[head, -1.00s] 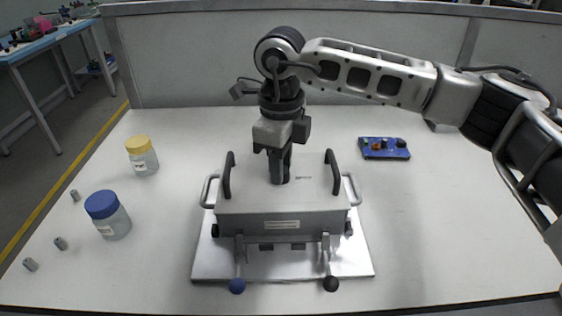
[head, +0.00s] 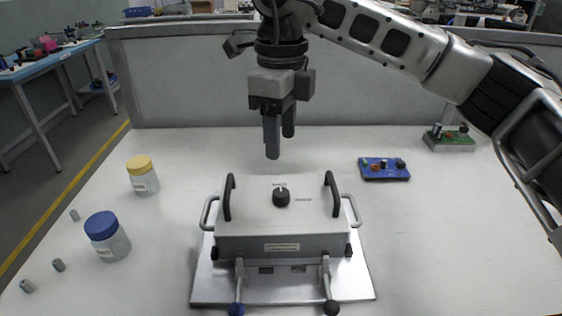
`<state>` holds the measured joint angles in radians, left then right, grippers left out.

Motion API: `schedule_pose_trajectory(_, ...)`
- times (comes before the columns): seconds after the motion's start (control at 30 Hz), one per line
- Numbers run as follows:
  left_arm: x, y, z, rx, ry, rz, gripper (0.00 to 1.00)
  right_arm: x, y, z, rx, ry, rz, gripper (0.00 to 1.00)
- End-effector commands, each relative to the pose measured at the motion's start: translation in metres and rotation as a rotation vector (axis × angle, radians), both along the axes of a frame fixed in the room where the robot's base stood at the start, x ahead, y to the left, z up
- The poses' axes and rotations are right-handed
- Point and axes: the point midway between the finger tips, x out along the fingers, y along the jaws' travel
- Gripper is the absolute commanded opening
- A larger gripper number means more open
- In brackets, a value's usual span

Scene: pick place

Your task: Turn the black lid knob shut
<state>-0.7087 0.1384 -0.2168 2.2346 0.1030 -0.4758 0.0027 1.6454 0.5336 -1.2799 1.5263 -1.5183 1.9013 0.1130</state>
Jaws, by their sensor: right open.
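The black lid knob (head: 281,196) sits on top of the grey box lid (head: 255,210), near the middle between two black handles. A light pointer mark shows on the knob, and small print lies behind and beside it. The grey box stands on a metal plate (head: 205,285). My right gripper (head: 279,145) hangs above and behind the knob, fingers pointing down. It is open and empty, clear of the knob. My left gripper is not in view.
A blue-capped jar (head: 108,237) and a yellow-capped jar (head: 142,175) stand at left, with several small grey cylinders. A blue board (head: 384,168) and a green board (head: 448,138) lie at right. Two levers (head: 236,308) (head: 331,307) project from the box front.

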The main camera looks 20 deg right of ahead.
Motion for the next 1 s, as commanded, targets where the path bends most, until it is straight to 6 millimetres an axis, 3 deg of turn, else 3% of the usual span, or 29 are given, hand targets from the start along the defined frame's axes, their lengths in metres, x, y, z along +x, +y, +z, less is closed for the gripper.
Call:
schedule_pose_trajectory(0.1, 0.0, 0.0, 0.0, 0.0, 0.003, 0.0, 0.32, 0.0, 0.001, 0.025, 0.001, -0.003, 0.0, 0.5)
schedule_pose_trajectory(0.23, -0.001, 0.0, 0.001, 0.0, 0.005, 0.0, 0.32, 0.0, 0.0, 0.041, 0.0, -0.001, -0.001, 0.5)
schedule_pose_trajectory(0.4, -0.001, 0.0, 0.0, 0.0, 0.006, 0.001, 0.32, 0.0, 0.0, 0.05, 0.0, 0.0, 0.0, 0.5)
schedule_pose_trajectory(0.83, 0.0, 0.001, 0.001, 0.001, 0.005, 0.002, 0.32, 0.0, 0.0, 0.051, 0.0, 0.0, 0.0, 0.5)
schedule_pose_trajectory(1.0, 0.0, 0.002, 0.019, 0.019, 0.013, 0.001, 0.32, 0.0, 0.0, 0.078, 0.0, 0.0, 0.0, 0.5)
